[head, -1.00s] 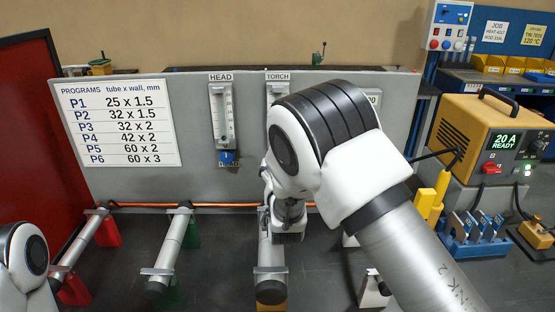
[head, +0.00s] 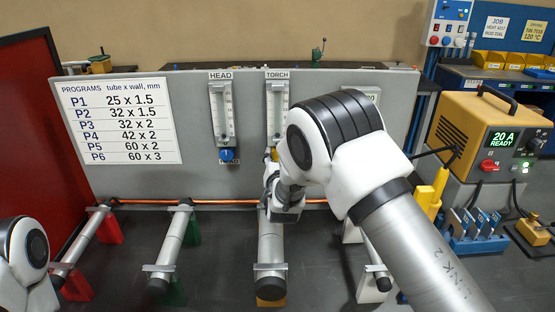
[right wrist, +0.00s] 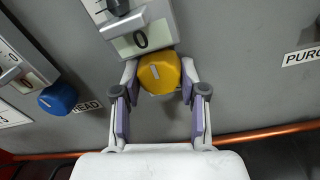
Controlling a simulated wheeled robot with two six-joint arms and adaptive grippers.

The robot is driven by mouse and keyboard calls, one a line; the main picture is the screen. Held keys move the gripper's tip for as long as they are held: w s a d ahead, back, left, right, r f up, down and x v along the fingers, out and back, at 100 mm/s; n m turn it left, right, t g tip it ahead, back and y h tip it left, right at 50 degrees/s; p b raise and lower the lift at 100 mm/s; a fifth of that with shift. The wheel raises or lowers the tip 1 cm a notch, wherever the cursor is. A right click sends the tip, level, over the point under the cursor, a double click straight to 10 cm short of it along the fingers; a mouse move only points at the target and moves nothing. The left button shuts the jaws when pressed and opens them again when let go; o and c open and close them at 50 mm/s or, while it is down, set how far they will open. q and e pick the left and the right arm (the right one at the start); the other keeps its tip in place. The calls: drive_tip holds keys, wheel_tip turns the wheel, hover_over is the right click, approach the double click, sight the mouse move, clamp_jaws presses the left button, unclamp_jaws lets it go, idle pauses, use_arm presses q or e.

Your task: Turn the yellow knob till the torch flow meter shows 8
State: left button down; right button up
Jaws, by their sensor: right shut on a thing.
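The torch flow meter (head: 277,108) is on the grey panel, right of the head flow meter, and its reading is too small to make out in the head view. Its lower end, marked 0, also shows in the right wrist view (right wrist: 138,36). The yellow knob (right wrist: 160,72) sits just below that end, with a pale line mark on its face. My right gripper (right wrist: 160,80) has a finger on each side of the knob and is shut on it. In the head view, my wrist hides most of the knob. My left gripper is out of view.
The head flow meter (head: 222,112) with its blue knob (head: 228,155) is left of the torch meter. A copper tube (head: 150,202) runs along the panel's foot. Several metal tubes on coloured stands lie in front. A yellow power unit (head: 490,130) stands at right.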

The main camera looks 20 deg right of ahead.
drive_tip(key=shift+f+m+b, duration=0.3)
drive_tip(key=shift+b, duration=0.2)
drive_tip(key=shift+r, duration=0.3)
drive_tip(key=o, duration=1.1)
drive_tip(key=shift+o, duration=0.2)
drive_tip(key=v, duration=0.7)
drive_tip(key=shift+s+a, duration=0.1)
drive_tip(key=shift+s, duration=0.2)
drive_tip(key=shift+w, duration=0.1)
